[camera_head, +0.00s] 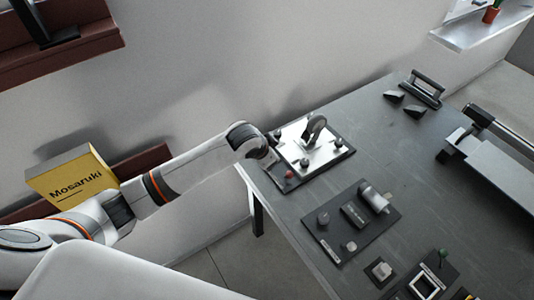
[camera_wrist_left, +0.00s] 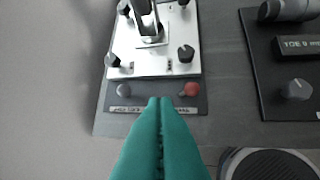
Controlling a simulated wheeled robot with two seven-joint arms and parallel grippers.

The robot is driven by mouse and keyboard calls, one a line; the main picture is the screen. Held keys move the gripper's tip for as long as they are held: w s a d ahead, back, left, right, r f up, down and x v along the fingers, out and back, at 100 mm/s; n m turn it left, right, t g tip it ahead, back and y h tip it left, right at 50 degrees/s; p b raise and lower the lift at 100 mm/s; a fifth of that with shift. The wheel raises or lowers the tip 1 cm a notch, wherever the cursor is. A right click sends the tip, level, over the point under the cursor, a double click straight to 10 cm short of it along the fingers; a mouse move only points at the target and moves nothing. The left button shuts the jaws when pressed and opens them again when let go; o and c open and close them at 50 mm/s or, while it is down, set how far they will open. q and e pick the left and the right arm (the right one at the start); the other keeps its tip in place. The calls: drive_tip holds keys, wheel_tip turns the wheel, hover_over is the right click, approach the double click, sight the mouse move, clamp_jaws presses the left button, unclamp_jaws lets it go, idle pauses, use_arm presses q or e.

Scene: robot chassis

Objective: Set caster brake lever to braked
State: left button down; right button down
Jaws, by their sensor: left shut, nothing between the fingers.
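A caster with its brake lever (camera_head: 315,126) stands on a bright metal plate (camera_head: 298,150) on a dark board at the table's left edge. In the left wrist view, the metal-grey lever (camera_wrist_left: 150,20) rises from the plate and is cut off by the top edge, so its setting is unclear. A red button (camera_wrist_left: 191,89) and a grey button (camera_wrist_left: 124,90) sit on the board's near strip. My left gripper (camera_wrist_left: 160,102) has teal fingers pressed together, empty, pointing at the strip between the buttons. In the head view its fingers are hidden by the wrist. My right gripper is not in view.
Black knobs (camera_wrist_left: 186,53) stand at the plate's corners. A second dark board (camera_head: 350,222) with a cylinder and knobs lies to the right. Smaller fixtures (camera_head: 425,285) sit nearer. A handle (camera_head: 426,88) stands at the far end. A wall runs behind the table; its middle is clear.

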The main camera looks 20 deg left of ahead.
use_arm(q)
drive_tip(key=shift+s+r, duration=1.15)
drive_tip(key=shift+r, duration=0.05)
drive_tip(key=shift+a+f, duration=0.1)
